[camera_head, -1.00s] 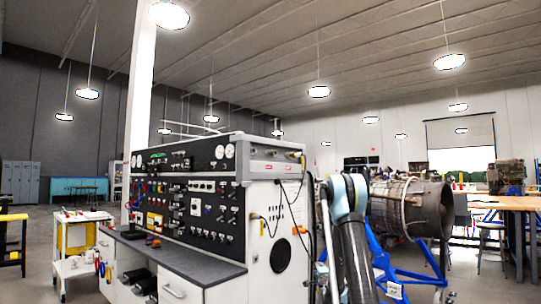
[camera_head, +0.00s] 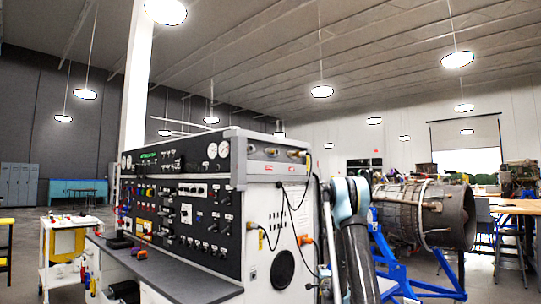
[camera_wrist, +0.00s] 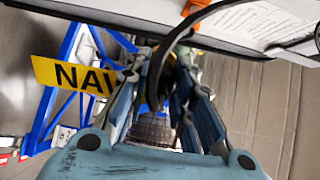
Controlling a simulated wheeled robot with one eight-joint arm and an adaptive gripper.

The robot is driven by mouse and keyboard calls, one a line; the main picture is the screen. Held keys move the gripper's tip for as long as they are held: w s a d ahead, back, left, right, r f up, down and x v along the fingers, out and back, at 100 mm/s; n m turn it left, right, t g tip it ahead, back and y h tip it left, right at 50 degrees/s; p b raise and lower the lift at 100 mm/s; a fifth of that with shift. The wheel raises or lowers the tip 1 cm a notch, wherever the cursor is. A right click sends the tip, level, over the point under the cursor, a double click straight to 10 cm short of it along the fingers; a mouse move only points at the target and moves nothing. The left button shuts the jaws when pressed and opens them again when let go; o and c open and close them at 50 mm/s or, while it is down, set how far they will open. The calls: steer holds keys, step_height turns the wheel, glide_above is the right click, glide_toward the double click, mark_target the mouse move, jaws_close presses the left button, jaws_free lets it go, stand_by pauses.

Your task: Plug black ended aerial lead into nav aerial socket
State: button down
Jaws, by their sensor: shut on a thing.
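My gripper (camera_wrist: 168,62) shows in the wrist view with its fingers shut on the black lead (camera_wrist: 158,78). A yellow label (camera_wrist: 72,76) reading "NA" and a partly hidden letter is at the left finger. The lead curves up over the fingers toward the white panel. The plug end is hidden between the fingers. In the head view my arm stands right of the test bench (camera_head: 200,205), and the gripper cannot be made out. Black leads (camera_head: 292,200) hang on the bench's white end panel. I cannot tell which socket is the nav aerial socket.
An orange fitting (camera_head: 305,240) is on the end panel, and orange also shows at the panel edge in the wrist view (camera_wrist: 190,28). A turbine engine (camera_head: 420,212) on a blue stand (camera_head: 395,262) is right of my arm.

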steer(key=w+a+r+n+g+y, duration=0.1)
steer(key=w+a+r+n+y, duration=0.15)
steer(key=a+r, duration=0.45)
steer(key=w+a+r+n+y, duration=0.1)
steer(key=w+a+r+y, duration=0.15)
steer(key=r, duration=0.95)
steer(key=w+a+r+n+g+y, duration=0.1)
steer(key=w+a+r+n+y, duration=0.15)
steer(key=a+r, duration=0.45)
steer(key=s+a+r+n+g+y, duration=0.1)
steer(key=s+a+r+g+y, duration=0.15)
steer(key=s+r, duration=0.65)
steer(key=s+a+r+n+g+y, duration=0.1)
steer(key=s+a+r+n+y, duration=0.2)
steer(key=r, duration=1.2)
steer(key=s+a+r+g+y, duration=0.1)
steer(key=s+a+r, duration=0.2)
steer(key=s+r, duration=0.65)
steer(key=w+a+r, duration=0.2)
steer(key=w+a, duration=0.1)
steer(key=w, duration=0.2)
steer(key=shift+w+a, duration=0.15)
steer(key=shift+a, duration=0.15)
steer(key=shift+a+r, duration=0.1)
steer(key=shift+x, duration=0.75)
